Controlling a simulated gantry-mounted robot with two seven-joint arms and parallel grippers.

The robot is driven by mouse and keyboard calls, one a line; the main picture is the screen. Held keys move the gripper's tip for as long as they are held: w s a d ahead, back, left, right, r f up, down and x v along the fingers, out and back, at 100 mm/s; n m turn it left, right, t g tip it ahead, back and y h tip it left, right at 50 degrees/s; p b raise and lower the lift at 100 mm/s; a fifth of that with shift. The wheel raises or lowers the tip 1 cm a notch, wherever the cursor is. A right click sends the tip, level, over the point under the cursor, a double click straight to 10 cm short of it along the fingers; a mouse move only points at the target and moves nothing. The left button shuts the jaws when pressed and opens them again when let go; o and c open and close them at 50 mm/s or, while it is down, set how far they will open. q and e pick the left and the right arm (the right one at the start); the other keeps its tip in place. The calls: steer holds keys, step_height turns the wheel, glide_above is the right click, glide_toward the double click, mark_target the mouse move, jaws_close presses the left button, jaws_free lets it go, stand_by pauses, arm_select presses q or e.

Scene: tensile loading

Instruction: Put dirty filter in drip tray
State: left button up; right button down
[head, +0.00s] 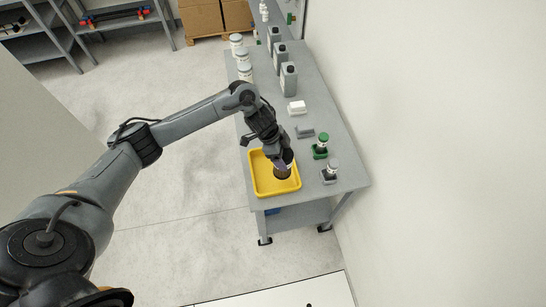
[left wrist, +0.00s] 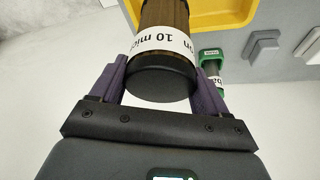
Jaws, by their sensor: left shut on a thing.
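My left gripper (head: 284,162) is at the yellow drip tray (head: 259,186) near the front end of the grey table. In the left wrist view the purple fingers of this gripper (left wrist: 160,95) are shut on a brown cylindrical filter (left wrist: 165,20) with a black end cap and a white label reading "10 mic...". In the head view the brown filter (head: 282,174) shows below the fingers, over or inside the tray; I cannot tell whether it touches the tray floor. The yellow tray rim (left wrist: 225,22) shows behind the filter in the left wrist view. My right gripper is not in view.
Right of the tray, a green holder (head: 320,152) and a grey holder (head: 328,176) carry small canisters. An empty-looking grey holder (head: 304,131) and a white block (head: 297,107) lie farther back. Grey jugs (head: 288,79) and white jars (head: 245,72) stand at the far end.

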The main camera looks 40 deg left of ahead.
arm_select(q)
steer(key=a+f, duration=0.4)
steer(key=f, duration=0.2)
steer(key=shift+a+f, duration=0.25)
steer(key=shift+f, duration=0.05)
steer(key=shift+w, duration=0.1)
steer(key=o, duration=1.7)
steer(key=shift+f, duration=0.15)
